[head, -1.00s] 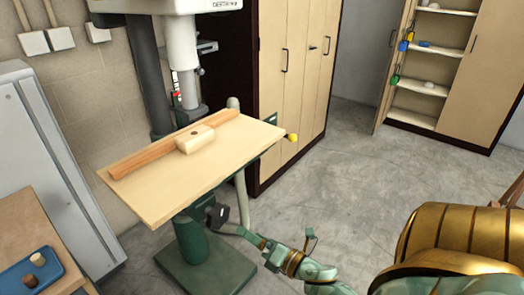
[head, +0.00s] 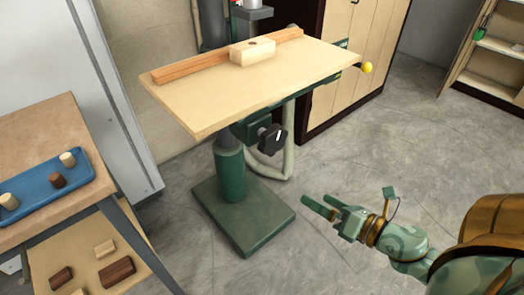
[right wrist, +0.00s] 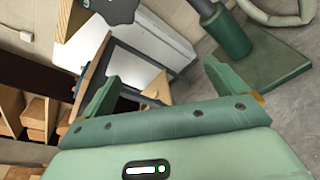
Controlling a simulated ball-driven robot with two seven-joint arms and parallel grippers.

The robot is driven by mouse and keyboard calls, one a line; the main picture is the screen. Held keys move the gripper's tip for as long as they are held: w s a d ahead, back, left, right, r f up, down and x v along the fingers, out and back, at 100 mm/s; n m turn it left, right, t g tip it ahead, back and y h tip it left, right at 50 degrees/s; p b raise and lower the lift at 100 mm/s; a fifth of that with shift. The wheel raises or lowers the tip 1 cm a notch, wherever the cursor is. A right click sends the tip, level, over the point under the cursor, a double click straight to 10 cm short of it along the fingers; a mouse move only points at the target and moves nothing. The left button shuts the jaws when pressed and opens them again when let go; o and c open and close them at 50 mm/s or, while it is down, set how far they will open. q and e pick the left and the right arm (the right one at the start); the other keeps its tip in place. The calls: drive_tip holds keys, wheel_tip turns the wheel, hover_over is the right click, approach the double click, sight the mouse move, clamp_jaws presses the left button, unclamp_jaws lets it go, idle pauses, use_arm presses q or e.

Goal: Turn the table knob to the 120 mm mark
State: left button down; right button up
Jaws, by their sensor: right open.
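The table knob (head: 271,138) is a dark lobed knob with a white line on it. It sits under the drill press table (head: 215,112), on the green bracket of the column. Its dark lobed edge also appears at the top of the right wrist view (right wrist: 112,10). No scale or mark in mm can be read in these views. My right gripper (head: 320,205) is open and empty, below and to the right of the knob and clear of it. Its two green fingers stand apart in the right wrist view (right wrist: 162,72). My left gripper is not in view.
A wooden fence (head: 180,68) and a pale block (head: 252,50) lie on the table. The green base (head: 243,228) stands on the floor. A workbench (head: 30,130) with a blue tray (head: 45,193) is at left. The concrete floor around my right gripper is free.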

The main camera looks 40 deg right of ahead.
drive_tip(key=w+a+b, duration=0.1)
drive_tip(key=m+t+h, duration=0.1)
drive_tip(key=m+t, duration=0.1)
drive_tip(key=m, duration=0.1)
approach(275, 144)
drive_tip(key=s, duration=0.4)
drive_tip(key=shift+h, duration=0.3)
drive_tip(key=w+p, duration=0.2)
drive_tip(key=w, duration=0.3)
drive_tip(key=w+p, duration=0.3)
drive_tip(key=w, duration=0.2)
drive_tip(key=w+a+p, duration=0.1)
drive_tip(key=w+p, duration=0.1)
drive_tip(key=w, duration=0.4)
drive_tip(key=shift+w+f+p, duration=0.1)
drive_tip(key=shift+p, duration=0.25)
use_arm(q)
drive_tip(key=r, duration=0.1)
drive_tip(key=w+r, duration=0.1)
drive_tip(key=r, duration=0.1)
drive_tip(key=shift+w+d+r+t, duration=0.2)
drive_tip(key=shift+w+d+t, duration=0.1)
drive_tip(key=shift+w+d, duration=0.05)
use_arm(e)
drive_tip(key=shift+a, duration=0.1)
